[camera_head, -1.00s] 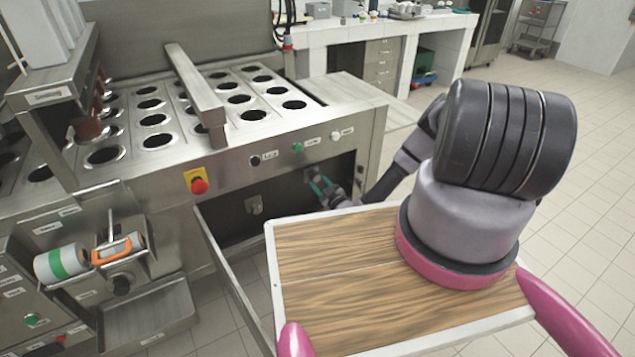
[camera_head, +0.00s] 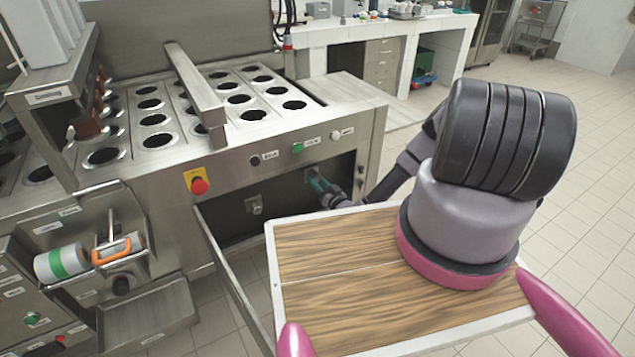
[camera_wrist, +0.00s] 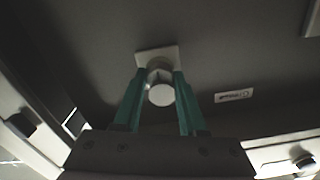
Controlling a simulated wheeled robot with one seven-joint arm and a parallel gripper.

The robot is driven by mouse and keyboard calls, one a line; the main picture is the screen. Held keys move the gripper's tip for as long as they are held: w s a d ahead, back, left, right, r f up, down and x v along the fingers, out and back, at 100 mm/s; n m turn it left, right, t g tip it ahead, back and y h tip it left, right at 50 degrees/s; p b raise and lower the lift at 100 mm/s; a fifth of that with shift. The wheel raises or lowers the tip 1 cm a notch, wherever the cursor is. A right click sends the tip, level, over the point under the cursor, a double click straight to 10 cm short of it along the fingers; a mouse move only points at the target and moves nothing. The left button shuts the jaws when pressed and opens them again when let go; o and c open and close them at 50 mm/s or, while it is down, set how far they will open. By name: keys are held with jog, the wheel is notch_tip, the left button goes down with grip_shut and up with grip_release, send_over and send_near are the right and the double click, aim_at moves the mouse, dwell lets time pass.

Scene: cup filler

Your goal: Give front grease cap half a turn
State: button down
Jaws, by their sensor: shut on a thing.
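The front grease cap (camera_wrist: 160,93) is a small pale round cap on a square plate (camera_wrist: 157,56) fixed to the dark inner wall of the open bay. My gripper (camera_wrist: 161,88) has its two green fingers on either side of the cap and is shut on it. In the head view my gripper (camera_head: 318,182) reaches into the bay at its right end, and the cap is mostly hidden there by the fingers. A second similar fitting (camera_head: 254,205) sits on the bay wall farther left.
The bay's open door panel (camera_head: 232,275) hangs at the left of the opening. A red emergency button (camera_head: 199,186) and other buttons line the panel above. A wood-topped tray (camera_head: 340,265) lies in front. A small label (camera_wrist: 233,96) is right of the cap.

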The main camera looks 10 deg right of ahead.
jog(key=shift+s+f, duration=0.1)
jog(key=shift+f, duration=0.05)
dwell(0.3)
jog(key=shift+c, duration=2.3)
grip_release()
jog(key=v, duration=1)
jog(key=shift+s+d, duration=0.15)
jog(key=shift+s, duration=0.2)
